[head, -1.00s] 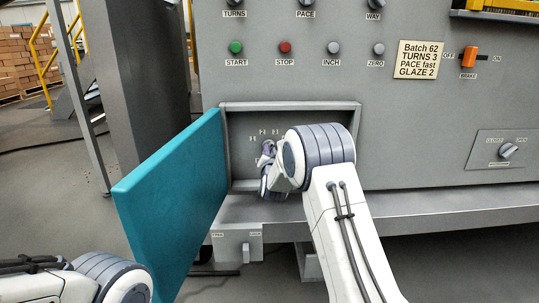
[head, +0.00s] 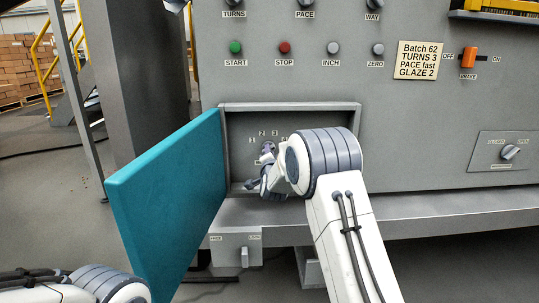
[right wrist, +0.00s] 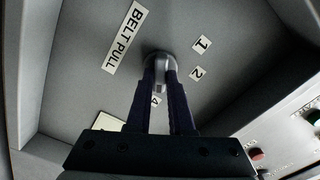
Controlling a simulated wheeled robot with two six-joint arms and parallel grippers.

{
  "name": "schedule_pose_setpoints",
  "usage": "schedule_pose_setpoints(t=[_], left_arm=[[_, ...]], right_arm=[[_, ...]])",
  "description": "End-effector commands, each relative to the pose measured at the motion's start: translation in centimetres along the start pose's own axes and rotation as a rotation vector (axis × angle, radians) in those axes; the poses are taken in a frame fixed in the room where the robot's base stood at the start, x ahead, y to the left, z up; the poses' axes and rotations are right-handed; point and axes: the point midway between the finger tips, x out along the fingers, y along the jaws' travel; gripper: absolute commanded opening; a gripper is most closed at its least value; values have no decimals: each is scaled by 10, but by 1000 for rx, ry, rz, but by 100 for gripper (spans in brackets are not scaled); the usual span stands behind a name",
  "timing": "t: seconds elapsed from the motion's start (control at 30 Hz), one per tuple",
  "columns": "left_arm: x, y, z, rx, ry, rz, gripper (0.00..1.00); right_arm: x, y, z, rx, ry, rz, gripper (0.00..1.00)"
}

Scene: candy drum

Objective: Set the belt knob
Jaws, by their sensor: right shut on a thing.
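The belt knob (head: 268,147) is a small grey knob inside the open recess in the grey panel. Numbers are printed in an arc above it. In the right wrist view the knob (right wrist: 160,66) sits between my fingertips, beside the BELT PULL label (right wrist: 125,37); the numbers 1, 2 and 4 show around it. My right gripper (right wrist: 160,80) is shut on the knob. In the head view my right wrist and gripper (head: 266,168) partly hide the recess. The knob's pointer setting cannot be read. My left arm shows at the lower left, but its gripper is out of view.
A teal door (head: 165,205) stands open at the recess's left. The recess frame (head: 290,106) surrounds my right gripper closely. A note card (head: 417,60) reads TURNS 3, PACE fast, GLAZE 2. An orange brake switch (head: 469,57) and several buttons sit above.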

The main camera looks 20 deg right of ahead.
Motion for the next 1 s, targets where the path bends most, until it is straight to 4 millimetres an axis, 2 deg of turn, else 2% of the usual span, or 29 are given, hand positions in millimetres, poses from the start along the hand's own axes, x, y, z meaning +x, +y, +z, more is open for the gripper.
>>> schedule_pose_setpoints(t=[0.37, 0.4, 0.47, 0.5, 0.83, 1.0], left_arm=[[0, 0, 0, 0, 0, 0, 50], [0, 0, 0, 0, 0, 0, 50], [0, 0, 0, 0, 0, 0, 50], [0, 0, 0, 0, 0, 0, 50], [-1, 0, 0, 0, 0, 0, 50], [-7, 0, 0, 0, 0, 0, 50]], right_arm=[[-1, 1, 2, 7, -3, 3, 0], [-1, 1, 2, 7, -3, 3, 24], [-1, 1, 2, 7, -3, 3, 47], [-1, 1, 1, 6, -3, 3, 50], [-2, 0, 0, 5, -2, 2, 50], [-18, -2, 0, 4, -3, 2, 50]])
